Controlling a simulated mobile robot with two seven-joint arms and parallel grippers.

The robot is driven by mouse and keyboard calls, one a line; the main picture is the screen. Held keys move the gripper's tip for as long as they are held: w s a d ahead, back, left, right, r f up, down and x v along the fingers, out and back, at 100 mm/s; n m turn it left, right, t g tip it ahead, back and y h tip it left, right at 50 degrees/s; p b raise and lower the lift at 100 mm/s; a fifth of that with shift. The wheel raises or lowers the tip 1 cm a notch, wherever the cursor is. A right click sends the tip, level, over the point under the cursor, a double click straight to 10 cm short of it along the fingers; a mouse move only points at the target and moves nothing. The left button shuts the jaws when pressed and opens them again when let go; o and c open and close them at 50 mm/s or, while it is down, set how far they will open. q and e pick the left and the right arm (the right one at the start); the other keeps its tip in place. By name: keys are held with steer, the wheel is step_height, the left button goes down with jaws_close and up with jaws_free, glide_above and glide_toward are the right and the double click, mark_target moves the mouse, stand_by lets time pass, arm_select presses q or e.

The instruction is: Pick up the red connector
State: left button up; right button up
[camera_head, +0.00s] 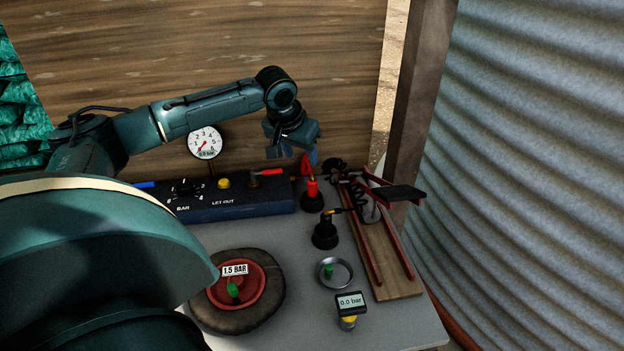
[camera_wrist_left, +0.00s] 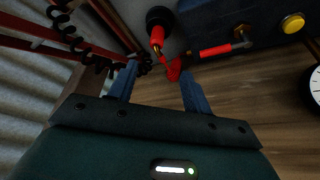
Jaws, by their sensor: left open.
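The red connector (camera_head: 311,188) stands upright in a round black holder (camera_head: 312,204) at the back of the table, right of the blue panel. In the left wrist view the connector (camera_wrist_left: 157,36) lies just beyond my fingertips, with a small red piece (camera_wrist_left: 174,70) near the gap between them. My left gripper (camera_head: 312,157) is above the connector and points down; it is open and empty. Its two blue fingers (camera_wrist_left: 158,68) show apart in the wrist view. In the head view the fingers overlap, and whether one touches the red piece is unclear. My right gripper is not in view.
The blue panel (camera_head: 230,208) with a dial gauge (camera_head: 205,142) and red-handled valve (camera_head: 268,172) stands left of the connector. A second black holder (camera_head: 325,236) is in front. A red-railed pump (camera_head: 385,240) stands close right. A tyre (camera_head: 265,312) lies front left.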

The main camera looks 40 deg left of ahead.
mark_target(311, 178)
arm_select(q)
steer(key=x, duration=0.7)
steer(key=shift+w+f, duration=0.2)
steer(key=shift+f, duration=0.1)
steer(key=shift+d+x, duration=0.2)
steer(key=shift+x, duration=1.15)
steer(key=shift+d+x, duration=0.2)
steer(key=shift+x, duration=1.15)
steer(key=shift+s, duration=0.1)
jaws_close()
